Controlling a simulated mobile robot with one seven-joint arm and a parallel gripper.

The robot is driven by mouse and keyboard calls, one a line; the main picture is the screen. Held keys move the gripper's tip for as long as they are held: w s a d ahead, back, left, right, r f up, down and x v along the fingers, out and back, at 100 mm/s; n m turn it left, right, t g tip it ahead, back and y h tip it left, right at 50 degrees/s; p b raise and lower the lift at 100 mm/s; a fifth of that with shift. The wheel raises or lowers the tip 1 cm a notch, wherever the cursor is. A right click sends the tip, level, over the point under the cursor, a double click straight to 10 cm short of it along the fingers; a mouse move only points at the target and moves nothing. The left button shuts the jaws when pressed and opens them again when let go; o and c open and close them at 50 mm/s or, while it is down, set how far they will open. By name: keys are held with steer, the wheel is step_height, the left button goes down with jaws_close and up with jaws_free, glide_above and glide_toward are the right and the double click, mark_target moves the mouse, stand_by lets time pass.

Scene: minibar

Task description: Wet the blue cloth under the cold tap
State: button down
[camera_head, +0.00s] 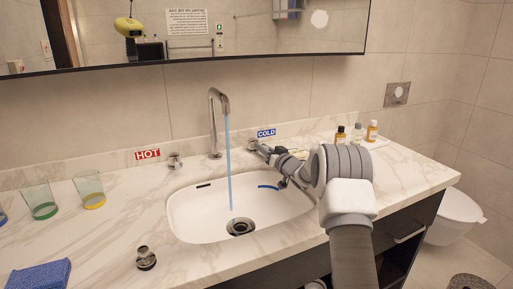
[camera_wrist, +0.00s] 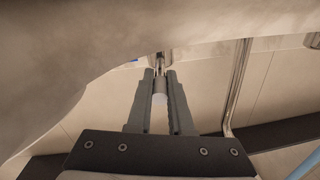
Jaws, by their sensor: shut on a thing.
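The blue cloth (camera_head: 38,275) lies folded on the counter at the lower left, partly cut off by the picture edge and far from my gripper. My gripper (camera_head: 262,149) is at the cold tap's handle, beside the blue COLD label (camera_head: 266,133). In the wrist view, my gripper (camera_wrist: 160,85) is shut on the cold tap handle (camera_wrist: 159,98), a small light cylinder between the fingers. The chrome spout (camera_head: 213,120) stands over the basin. A thin blue stream of water (camera_head: 229,160) runs from it into the white basin (camera_head: 190,213), near the drain.
The hot tap handle (camera_head: 174,160) stands left of the spout by the HOT label (camera_head: 147,154). Glasses (camera_head: 90,190) stand on the left counter, and small bottles (camera_head: 372,131) at the back right. A round metal stopper (camera_head: 146,258) stands on the front counter. A mirror hangs above.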

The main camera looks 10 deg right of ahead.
steer(key=c, duration=0.8)
jaws_free()
steer(key=shift+c, duration=0.2)
steer(key=p+v, duration=0.2)
steer(key=v, duration=1.5)
steer(key=shift+s+p, duration=0.25)
steer(key=shift+p, duration=0.15)
steer(key=shift+d, duration=0.1)
